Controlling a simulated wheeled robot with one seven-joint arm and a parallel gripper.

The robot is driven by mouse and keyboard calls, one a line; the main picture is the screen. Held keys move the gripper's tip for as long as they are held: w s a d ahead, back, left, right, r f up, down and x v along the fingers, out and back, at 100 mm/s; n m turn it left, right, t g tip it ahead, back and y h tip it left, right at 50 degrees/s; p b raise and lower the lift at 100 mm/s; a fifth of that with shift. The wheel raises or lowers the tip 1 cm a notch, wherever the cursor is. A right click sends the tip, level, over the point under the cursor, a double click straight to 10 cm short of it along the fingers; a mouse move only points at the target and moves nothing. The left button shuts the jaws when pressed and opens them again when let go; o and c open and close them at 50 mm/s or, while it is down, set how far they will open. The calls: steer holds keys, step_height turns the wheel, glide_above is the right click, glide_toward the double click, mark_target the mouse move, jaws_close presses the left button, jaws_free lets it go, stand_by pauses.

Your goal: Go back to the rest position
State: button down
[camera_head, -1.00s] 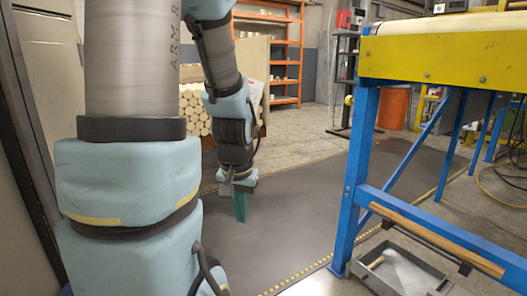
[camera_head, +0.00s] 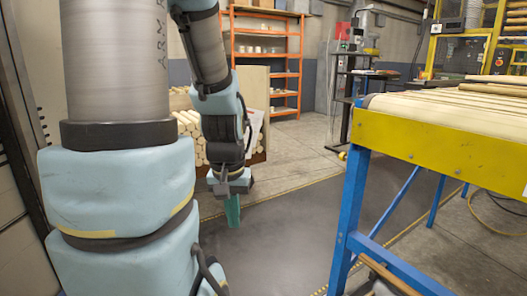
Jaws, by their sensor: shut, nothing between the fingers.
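My gripper (camera_head: 232,211) hangs from my arm near the middle of the view, with its teal fingers pointing down over the dark floor mat (camera_head: 285,235). The fingers are together and nothing shows between them. It hangs clear of the crate and the blue-legged table. My arm's large links fill the left side of the view and hide part of the room behind.
A wooden crate of round turned pieces (camera_head: 190,130) stands behind my gripper. A table with a yellow side (camera_head: 440,140) and blue legs (camera_head: 349,215) stands at the right, with wooden rods on top. An orange shelf (camera_head: 265,55) is at the back.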

step_height(320, 180, up, 17)
steer(key=p, duration=1.4)
steer(key=shift+p, duration=0.3)
